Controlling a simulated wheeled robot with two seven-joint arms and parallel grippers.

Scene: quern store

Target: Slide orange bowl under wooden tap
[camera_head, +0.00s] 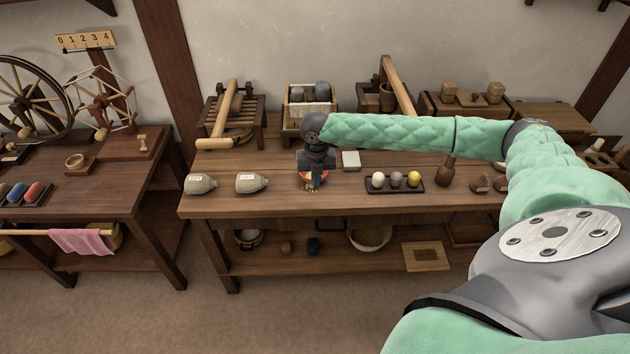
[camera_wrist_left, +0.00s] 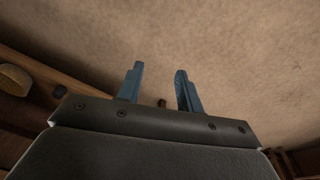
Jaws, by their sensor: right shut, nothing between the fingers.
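The orange bowl (camera_head: 324,178) is on the long wooden table, left of its middle, and is partly hidden by my right gripper. My right gripper (camera_head: 314,187) points down at the bowl. Its blue fingers are shut with nothing between them, and they overlap the bowl in the view; I cannot tell whether they touch it. I cannot pick out the wooden tap for certain. My left gripper (camera_wrist_left: 160,70) shows only in the left wrist view, open and empty above the brown floor.
Wooden racks and boxes line the back. My right arm spans the table's right half.

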